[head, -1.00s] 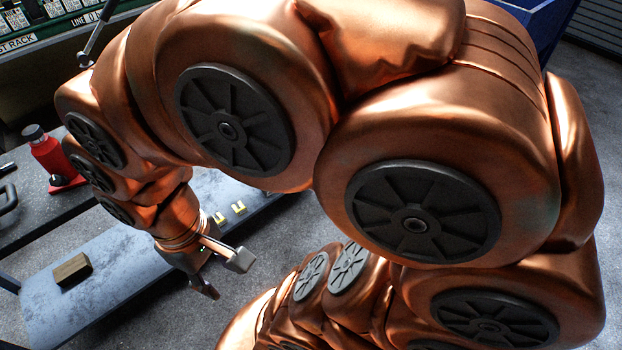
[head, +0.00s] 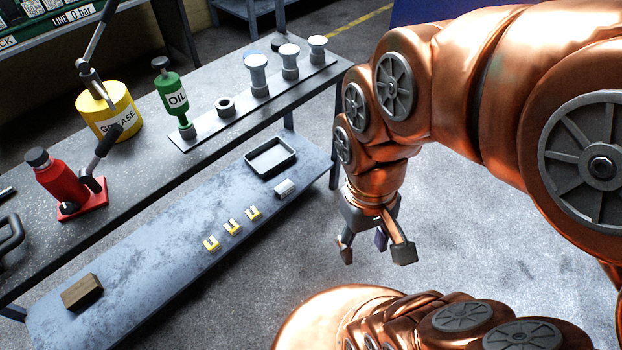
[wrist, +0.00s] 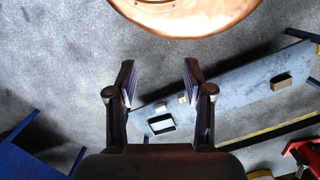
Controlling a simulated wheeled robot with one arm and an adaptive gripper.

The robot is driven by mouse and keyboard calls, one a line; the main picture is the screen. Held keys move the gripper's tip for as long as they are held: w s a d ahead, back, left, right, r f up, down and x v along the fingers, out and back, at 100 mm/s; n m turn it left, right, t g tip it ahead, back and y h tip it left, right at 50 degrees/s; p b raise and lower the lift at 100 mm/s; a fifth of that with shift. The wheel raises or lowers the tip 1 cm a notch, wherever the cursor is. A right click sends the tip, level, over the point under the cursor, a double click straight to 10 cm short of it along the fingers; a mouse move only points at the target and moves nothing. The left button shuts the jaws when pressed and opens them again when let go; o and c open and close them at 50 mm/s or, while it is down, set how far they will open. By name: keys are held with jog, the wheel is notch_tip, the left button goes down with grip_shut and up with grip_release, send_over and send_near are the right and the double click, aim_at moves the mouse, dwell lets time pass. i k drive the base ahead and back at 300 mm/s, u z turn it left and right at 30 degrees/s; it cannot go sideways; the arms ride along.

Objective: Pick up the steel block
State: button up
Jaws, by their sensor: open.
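A small silver-grey block (head: 285,188), which looks like the steel block, lies on the lower shelf (head: 150,270) of the workbench, just in front of a grey tray (head: 270,157). In the wrist view a small pale shape by the tray appears to be the same block (wrist: 160,107). My gripper (head: 375,250) is open and empty, pointing down over the floor to the right of the shelf. In the wrist view its fingers (wrist: 160,80) stand apart with nothing between them.
Several yellow V-shaped pieces (head: 232,227) and a brown block (head: 82,291) share the lower shelf. The upper bench top holds a red jack (head: 70,187), a grease can (head: 108,108), an oil bottle (head: 172,93) and metal parts. The floor (head: 260,285) beside the shelf is clear.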

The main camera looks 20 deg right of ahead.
aim_at(282, 189)
jog(key=u, duration=3.35)
jog(key=k, duration=1.35)
jog(key=z, duration=0.8)
